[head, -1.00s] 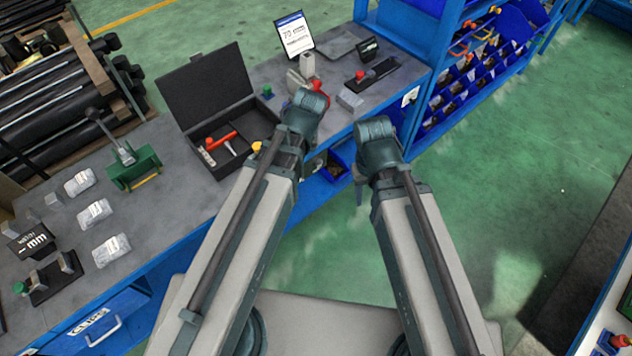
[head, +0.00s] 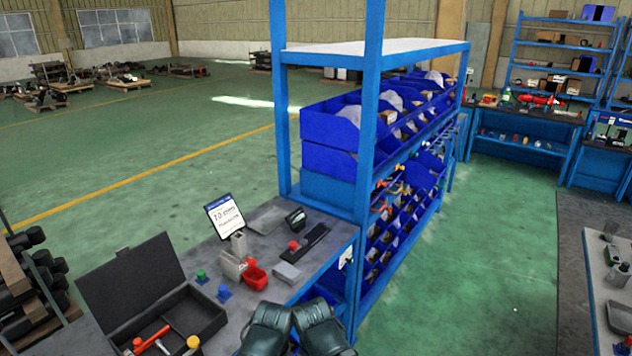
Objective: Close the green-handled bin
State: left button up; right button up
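A blue rack (head: 367,110) stands right of the workbench and holds rows of blue bins. Coloured handles stick out along its middle level; orange ones (head: 379,207) show at the near end. Farther along, the handles are too small to tell which is green, or which bin is pulled out. The dark ends of my two arms' upper links show at the bottom centre, by the bench's front edge. Neither gripper's fingers are in view, so their state is hidden.
Green floor (head: 490,230) lies free right of the rack. Another bench (head: 600,275) stands at the far right.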

aim_at(421, 171)
jog(key=i+l, duration=0.4)
jog(key=i+l+u, duration=0.1)
jog(key=i+l, duration=0.7)
jog(key=l, duration=0.2)
jog(key=i+l+u, duration=0.1)
jog(key=i+l, duration=0.65)
jog(key=l, duration=0.3)
jog(key=i+l+u, duration=0.1)
jog(key=i+l, duration=0.3)
jog(key=l, duration=0.1)
